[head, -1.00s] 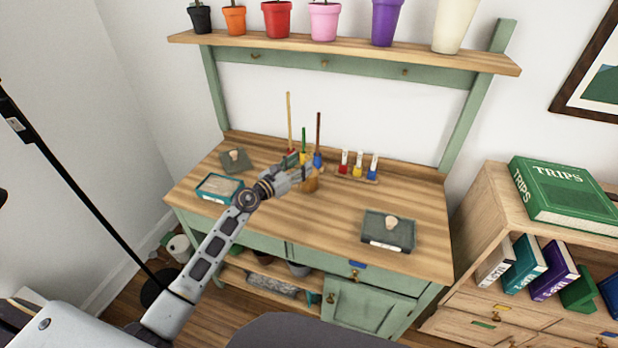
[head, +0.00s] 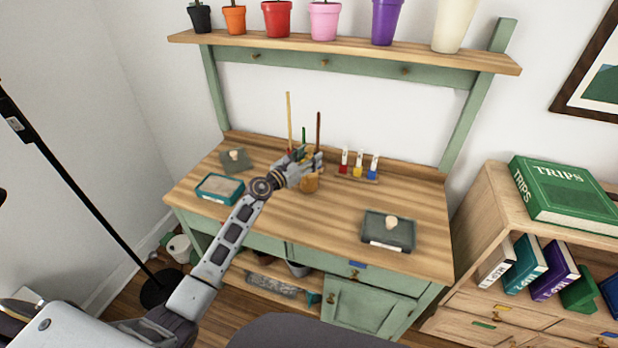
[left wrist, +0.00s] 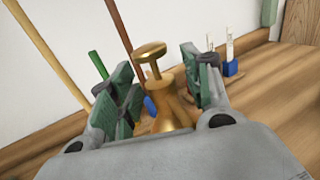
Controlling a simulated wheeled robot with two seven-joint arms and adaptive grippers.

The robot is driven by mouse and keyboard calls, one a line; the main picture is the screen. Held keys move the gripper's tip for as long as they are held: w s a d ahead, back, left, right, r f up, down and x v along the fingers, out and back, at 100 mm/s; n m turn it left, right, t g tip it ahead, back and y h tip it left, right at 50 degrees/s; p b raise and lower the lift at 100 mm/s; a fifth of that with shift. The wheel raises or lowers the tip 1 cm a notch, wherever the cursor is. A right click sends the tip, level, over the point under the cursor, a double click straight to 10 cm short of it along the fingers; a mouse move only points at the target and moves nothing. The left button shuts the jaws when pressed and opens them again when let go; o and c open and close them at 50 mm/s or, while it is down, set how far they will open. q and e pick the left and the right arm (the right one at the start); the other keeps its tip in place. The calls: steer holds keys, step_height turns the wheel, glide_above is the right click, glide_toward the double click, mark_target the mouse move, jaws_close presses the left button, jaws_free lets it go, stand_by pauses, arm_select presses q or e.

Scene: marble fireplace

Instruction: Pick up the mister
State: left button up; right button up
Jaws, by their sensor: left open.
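The mister (head: 310,183) is a small brass-coloured bottle with a round knob on top, standing upright on the wooden bench top. It also shows in the left wrist view (left wrist: 168,112), between the spread fingers. My left gripper (head: 306,158) is open, with its fingers on either side of the mister; its fingertips also show in the left wrist view (left wrist: 163,82). I cannot tell whether a finger touches the mister. The gripper's body hides its lower part in the wrist view. My right gripper is not in view.
Tall thin sticks, one yellow (head: 289,118) and one brown (head: 318,130), rise behind the gripper. Small coloured bottles (head: 358,166) stand to the right.

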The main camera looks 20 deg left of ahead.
arm_select(q)
steer(key=shift+c, duration=1.1)
steer(key=c, duration=0.5)
jaws_close()
steer(key=shift+r, duration=0.1)
steer(key=shift+r, duration=0.1)
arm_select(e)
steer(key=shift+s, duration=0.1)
